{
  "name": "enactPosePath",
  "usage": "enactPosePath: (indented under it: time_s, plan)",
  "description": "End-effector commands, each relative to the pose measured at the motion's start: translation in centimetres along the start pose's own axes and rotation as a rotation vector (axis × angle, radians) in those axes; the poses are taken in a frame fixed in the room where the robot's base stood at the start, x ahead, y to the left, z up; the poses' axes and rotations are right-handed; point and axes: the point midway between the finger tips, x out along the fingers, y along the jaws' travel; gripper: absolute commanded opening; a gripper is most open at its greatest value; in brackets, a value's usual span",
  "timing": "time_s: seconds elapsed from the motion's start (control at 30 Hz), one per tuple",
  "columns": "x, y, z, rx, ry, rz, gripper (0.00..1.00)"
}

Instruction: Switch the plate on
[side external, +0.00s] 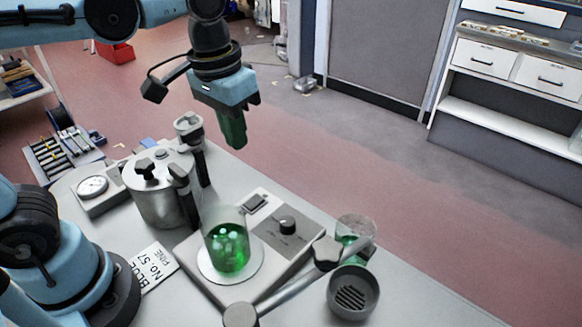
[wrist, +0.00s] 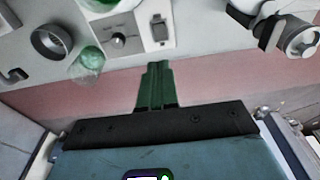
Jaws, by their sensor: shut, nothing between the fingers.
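The plate (side external: 277,262) is a light grey box on the bench with a round white top. A beaker of green liquid (side external: 228,246) stands on that top. The plate has a dark rocker switch (side external: 255,202) near its far corner and a black round knob (side external: 287,223) on a grey panel. In the wrist view the switch (wrist: 159,31) lies just beyond my fingertips, with the knob (wrist: 118,40) to its left. My gripper (side external: 236,143) has green fingers, shut and empty, pointing down. It hangs above and behind the switch, apart from it. I cannot tell the switch's position.
A metal pot (side external: 160,200) with black clamps stands left of the plate, beside a dial gauge (side external: 93,187). A rod with a grey knob (side external: 327,252) crosses the plate's right front. A grey cup (side external: 353,293) and a glass with green liquid (side external: 356,229) stand at right.

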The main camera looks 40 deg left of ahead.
Motion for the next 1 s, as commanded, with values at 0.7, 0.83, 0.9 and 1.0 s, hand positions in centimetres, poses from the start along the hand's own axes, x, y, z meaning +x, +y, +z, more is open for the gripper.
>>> enactPosePath:
  time_s: [0.7,0.83,0.9,1.0]
  plan:
    - [0.3,0.0,-1.4,0.001,0.0,0.001,0.0]
    - [0.8,0.0,-1.4,0.001,-0.001,0.0,0.0]
    - [1.4,0.0,-1.4,0.001,-0.001,0.0,0.0]
    - [2.7,0.0,-1.4,0.001,-0.001,0.0,0.0]
